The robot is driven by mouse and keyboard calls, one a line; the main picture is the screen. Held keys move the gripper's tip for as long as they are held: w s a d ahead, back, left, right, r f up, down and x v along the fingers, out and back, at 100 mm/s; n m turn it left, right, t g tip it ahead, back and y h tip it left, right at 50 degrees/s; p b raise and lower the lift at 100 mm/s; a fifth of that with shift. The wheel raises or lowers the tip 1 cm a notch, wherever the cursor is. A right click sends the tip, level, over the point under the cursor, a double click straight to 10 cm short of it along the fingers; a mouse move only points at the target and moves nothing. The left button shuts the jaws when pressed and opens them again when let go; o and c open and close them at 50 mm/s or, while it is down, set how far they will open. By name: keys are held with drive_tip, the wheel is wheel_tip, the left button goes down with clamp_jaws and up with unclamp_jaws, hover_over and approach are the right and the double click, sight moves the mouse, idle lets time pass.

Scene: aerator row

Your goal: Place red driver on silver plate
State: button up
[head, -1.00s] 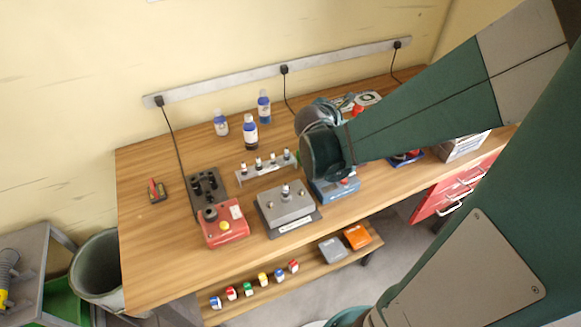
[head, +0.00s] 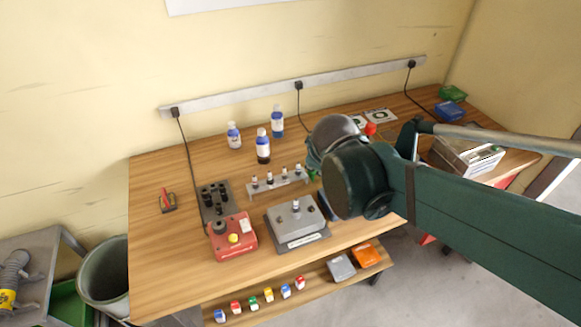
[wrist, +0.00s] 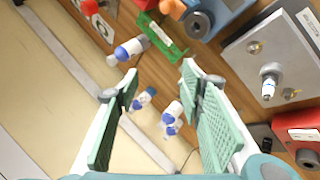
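A small red-handled item (head: 167,199), which looks like the red driver, rests on a dark base at the left of the bench in the head view. A silver-grey plate-topped unit (head: 284,220) with a knob stands at the front middle of the bench. I take it for the silver plate. It also shows at the upper right of the wrist view (wrist: 250,62). My gripper (wrist: 160,72) is open and empty over the bench, with both green-padded fingers apart. In the head view my arm hides the fingers. The driver does not show in the wrist view.
A red box (head: 232,238) and a black knob panel (head: 214,201) stand between driver and plate. A vial rack (head: 278,188) and blue-capped bottles (head: 263,147) stand behind. A green tray (wrist: 163,38) lies near the gripper. The bench's left front is clear.

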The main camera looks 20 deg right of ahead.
drive_tip(key=s+a+r+m+y, duration=0.1)
drive_tip(key=s+a+m+y, duration=0.2)
drive_tip(key=s+a+m, duration=0.4)
drive_tip(key=s+a, duration=0.2)
drive_tip(key=a, duration=0.1)
drive_tip(key=shift+a+r+m+y, duration=0.3)
drive_tip(key=shift+a+r+y, duration=0.1)
